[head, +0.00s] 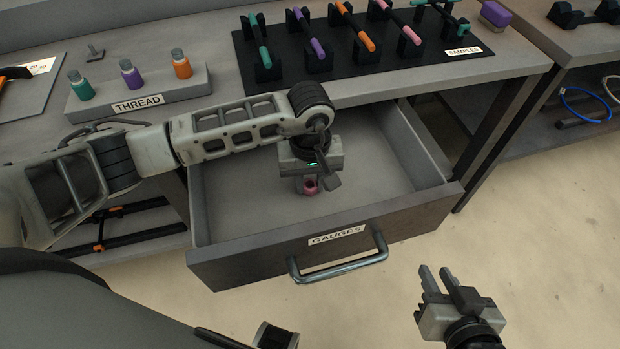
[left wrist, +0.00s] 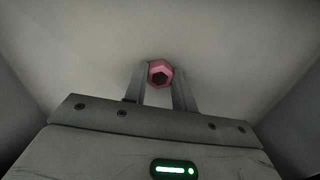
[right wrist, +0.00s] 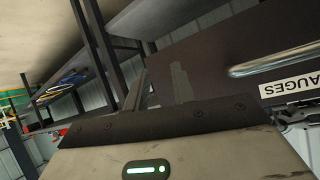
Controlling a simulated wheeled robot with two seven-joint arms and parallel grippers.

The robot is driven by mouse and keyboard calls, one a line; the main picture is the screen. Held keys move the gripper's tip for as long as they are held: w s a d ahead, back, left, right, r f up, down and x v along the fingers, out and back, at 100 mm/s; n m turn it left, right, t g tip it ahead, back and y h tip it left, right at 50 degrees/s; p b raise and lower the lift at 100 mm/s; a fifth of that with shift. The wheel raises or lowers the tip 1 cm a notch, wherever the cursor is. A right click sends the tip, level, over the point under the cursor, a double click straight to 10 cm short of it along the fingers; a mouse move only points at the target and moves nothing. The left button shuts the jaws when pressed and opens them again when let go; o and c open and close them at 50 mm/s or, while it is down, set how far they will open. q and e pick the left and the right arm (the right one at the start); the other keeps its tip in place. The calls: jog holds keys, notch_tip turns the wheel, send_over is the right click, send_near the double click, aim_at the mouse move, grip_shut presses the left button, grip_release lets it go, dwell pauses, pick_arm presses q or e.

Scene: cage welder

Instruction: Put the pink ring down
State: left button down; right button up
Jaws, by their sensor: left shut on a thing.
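The pink ring (left wrist: 160,72), a small hexagonal nut-like piece with a dark hole, is between the fingertips of my left gripper. I cannot tell whether the ring touches the floor. My right gripper (head: 440,275) is empty, its fingers apart, outside the drawer to the front right.
The drawer (head: 240,200) labelled GAUGES is pulled out and its floor is otherwise bare. Its front has a metal handle (head: 340,268). On the bench above are a THREAD block (head: 140,100) with several coloured pieces and a black SAMPLES mat (head: 350,68) with several coloured parts.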

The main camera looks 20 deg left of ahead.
pick_arm(q)
jog(key=shift+f, duration=0.2)
jog(key=c, duration=1.1)
grip_release()
jog(key=shift+c, duration=0.2)
jog(key=shift+r, duration=0.15)
jog(key=shift+r, duration=0.25)
notch_tip(320, 180, up, 12)
jog(key=shift+f, duration=0.15)
